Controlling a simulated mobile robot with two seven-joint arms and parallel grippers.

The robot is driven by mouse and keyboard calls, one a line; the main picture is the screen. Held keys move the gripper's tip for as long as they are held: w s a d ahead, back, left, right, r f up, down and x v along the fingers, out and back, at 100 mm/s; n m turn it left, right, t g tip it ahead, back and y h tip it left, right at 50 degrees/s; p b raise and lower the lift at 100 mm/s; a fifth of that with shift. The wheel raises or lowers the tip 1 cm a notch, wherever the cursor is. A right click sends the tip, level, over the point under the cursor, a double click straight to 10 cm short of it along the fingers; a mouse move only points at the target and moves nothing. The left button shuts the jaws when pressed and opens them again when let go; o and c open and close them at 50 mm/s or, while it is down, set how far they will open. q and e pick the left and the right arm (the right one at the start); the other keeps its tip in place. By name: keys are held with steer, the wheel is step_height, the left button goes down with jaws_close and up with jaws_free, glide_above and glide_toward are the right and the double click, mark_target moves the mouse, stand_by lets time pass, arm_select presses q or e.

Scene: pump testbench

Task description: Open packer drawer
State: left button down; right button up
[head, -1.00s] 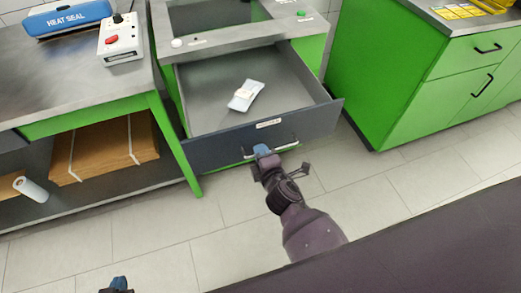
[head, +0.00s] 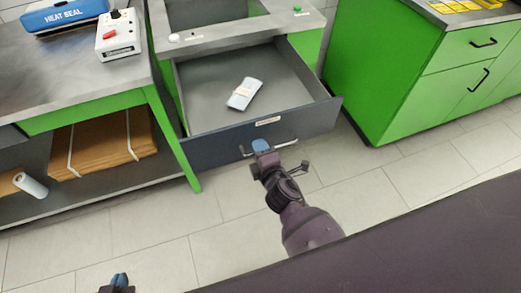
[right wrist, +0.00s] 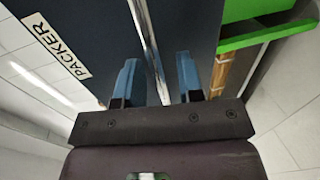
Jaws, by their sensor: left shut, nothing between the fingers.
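The dark grey packer drawer (head: 225,145) stands pulled well out of its green bench in the head view. A white packet (head: 244,93) lies inside it. Its front carries a label and a metal bar handle (head: 285,143). My right gripper (head: 261,148) is at this handle. In the right wrist view its blue fingers (right wrist: 157,82) are apart, with the thin handle bar (right wrist: 147,45) running between them and a gap on each side. The PACKER label (right wrist: 48,46) shows there too. My left gripper (head: 118,283) is shut and empty at the bottom left, away from the drawer.
A bench with a blue heat sealer (head: 65,16) and a switch box (head: 118,35) stands left, with cardboard (head: 100,145) on its lower shelf. A green cabinet (head: 385,80) stands close right of the drawer. The tiled floor (head: 140,235) in front is clear.

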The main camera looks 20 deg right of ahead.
steer(key=v, duration=1)
steer(key=shift+s+p, duration=0.35)
steer(key=shift+s, duration=0.05)
stand_by(0.3)
steer(key=s+d+f+m+g+p, duration=0.1)
steer(key=s+d+m+g, duration=0.3)
steer(key=s+d+m, duration=0.8)
steer(key=f+m, duration=0.1)
steer(key=m, duration=0.4)
steer(key=shift+s+d+f+g+h+p, duration=0.25)
steer(key=shift+d+f+g+h+p, duration=0.05)
steer(key=shift+d+f+p, duration=0.1)
stand_by(1.3)
